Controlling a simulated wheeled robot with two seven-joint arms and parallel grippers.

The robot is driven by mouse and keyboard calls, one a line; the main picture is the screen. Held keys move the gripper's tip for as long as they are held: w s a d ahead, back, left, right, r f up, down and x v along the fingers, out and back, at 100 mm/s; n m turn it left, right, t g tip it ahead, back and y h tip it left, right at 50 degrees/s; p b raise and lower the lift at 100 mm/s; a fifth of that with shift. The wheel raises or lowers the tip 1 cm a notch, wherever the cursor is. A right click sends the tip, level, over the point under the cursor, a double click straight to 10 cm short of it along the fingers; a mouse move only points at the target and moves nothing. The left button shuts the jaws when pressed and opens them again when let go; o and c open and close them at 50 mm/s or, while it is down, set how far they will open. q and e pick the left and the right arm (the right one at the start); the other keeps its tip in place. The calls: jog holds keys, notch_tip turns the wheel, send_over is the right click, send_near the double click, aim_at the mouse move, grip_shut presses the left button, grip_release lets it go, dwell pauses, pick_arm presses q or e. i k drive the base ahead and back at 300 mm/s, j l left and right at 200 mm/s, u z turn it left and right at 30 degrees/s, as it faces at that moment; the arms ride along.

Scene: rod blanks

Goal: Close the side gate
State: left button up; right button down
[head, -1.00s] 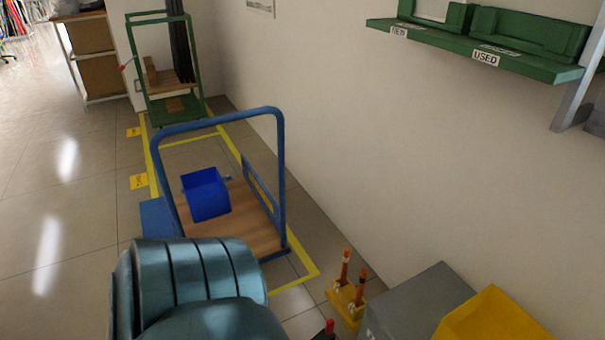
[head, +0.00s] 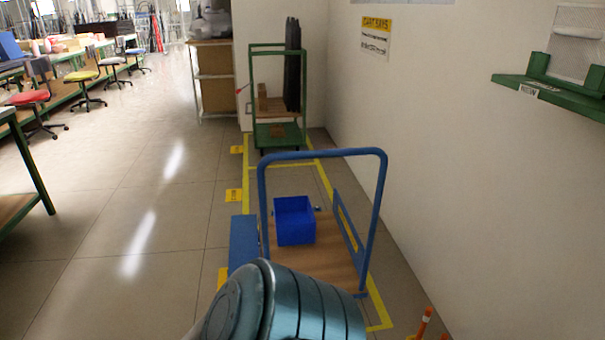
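A blue cart (head: 264,205) with a tall tube handle and a wooden deck (head: 325,262) stands on the floor near the wall. A blue side panel (head: 243,243), which looks like the side gate, sticks out at the left of the deck and looks folded outward. Another blue panel (head: 348,222), with an opening in it, stands upright along the right side of the deck. A blue bin (head: 295,222) sits on the deck. My teal arm link covers the near part of the cart. Neither gripper is in view.
Yellow floor lines (head: 381,310) run around the cart. A green cart (head: 281,100) stands behind it. The wall with a green shelf (head: 550,93) is on the right. Orange-topped items (head: 424,322) stand at the lower right. Open floor (head: 130,230) lies to the left.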

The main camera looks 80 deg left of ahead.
aim_at(244, 244)
jog(key=i, duration=0.45)
jog(key=u, duration=2.85)
